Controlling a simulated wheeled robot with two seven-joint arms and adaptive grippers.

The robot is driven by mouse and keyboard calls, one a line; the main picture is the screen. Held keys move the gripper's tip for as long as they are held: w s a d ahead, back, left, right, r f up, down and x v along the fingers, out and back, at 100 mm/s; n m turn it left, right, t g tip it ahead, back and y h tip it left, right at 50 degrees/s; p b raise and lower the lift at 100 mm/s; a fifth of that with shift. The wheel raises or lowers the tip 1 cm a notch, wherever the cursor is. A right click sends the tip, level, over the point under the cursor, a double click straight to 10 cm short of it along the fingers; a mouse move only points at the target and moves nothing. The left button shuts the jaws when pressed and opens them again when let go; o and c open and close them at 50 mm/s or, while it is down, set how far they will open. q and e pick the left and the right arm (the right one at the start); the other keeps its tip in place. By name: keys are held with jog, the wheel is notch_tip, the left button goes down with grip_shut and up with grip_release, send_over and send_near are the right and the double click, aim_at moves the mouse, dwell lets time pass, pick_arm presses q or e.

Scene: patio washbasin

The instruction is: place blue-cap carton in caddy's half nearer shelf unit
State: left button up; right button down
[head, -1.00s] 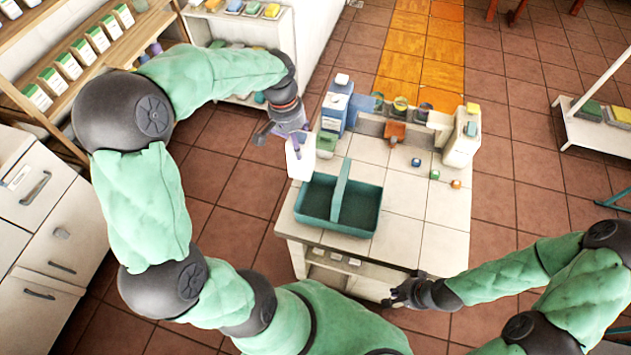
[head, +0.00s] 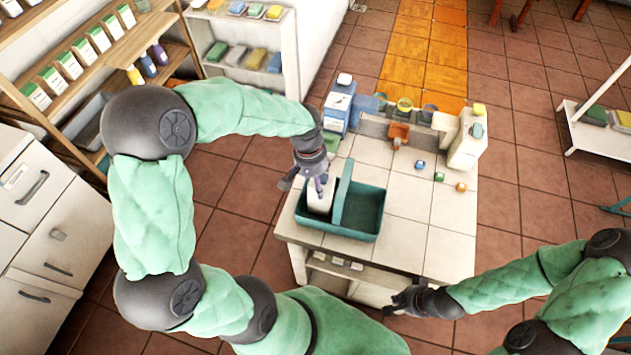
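The teal caddy (head: 366,222) stands on the tiled worktop, split by an upright central handle panel (head: 343,195). A white carton (head: 319,198) stands roughly upright at the caddy's left half, the side nearer the wooden shelf unit. Its lower part is hidden by the caddy wall, so I cannot tell if it touches the floor. My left gripper (head: 311,183) is at the carton's top from above and looks shut on it; the cap is mostly covered. My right gripper (head: 393,302) looks open and empty, low by the worktop's front edge.
A blue carton with a white cap (head: 338,106) and a white bottle with a yellow cap (head: 467,139) stand at the back of the worktop. Small coloured blocks (head: 439,177) lie right of the caddy. The wooden shelf unit (head: 101,80) stands left.

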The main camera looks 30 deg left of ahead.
pick_arm(q)
jog(key=shift+f, duration=0.15)
jog(key=o, duration=1.8)
jog(key=shift+f, duration=0.1)
jog(key=shift+o, duration=0.2)
notch_tip(320, 180, up, 12)
jog(key=a+p, duration=0.1)
jog(key=p, duration=0.1)
jog(key=shift+s+a+p, duration=0.2)
jog(key=shift+p, duration=0.2)
